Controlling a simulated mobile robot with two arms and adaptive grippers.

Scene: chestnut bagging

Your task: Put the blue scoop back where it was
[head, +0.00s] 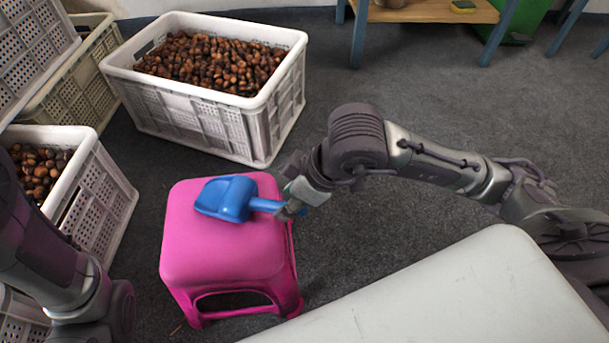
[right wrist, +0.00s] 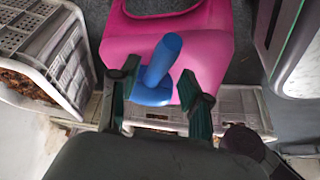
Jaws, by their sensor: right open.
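The blue scoop (head: 226,198) lies on the seat of the pink stool (head: 205,250), with its bowl to the left and its handle pointing right. My right gripper (head: 287,208) is at the handle end, by the stool's right edge. In the right wrist view, the right gripper (right wrist: 160,102) has its fingers apart. The blue scoop (right wrist: 163,62) shows between and beyond them, over the pink stool (right wrist: 205,40). I cannot tell whether a finger touches the handle. Part of my left arm shows at the left edge of the head view, but its gripper does not.
A white crate (head: 190,118) full of chestnuts stands behind the stool. Another white crate (head: 107,195) with chestnuts is at the left, near my left arm. A pale surface (head: 450,300) fills the lower right. Grey floor (head: 420,100) is clear behind my right arm.

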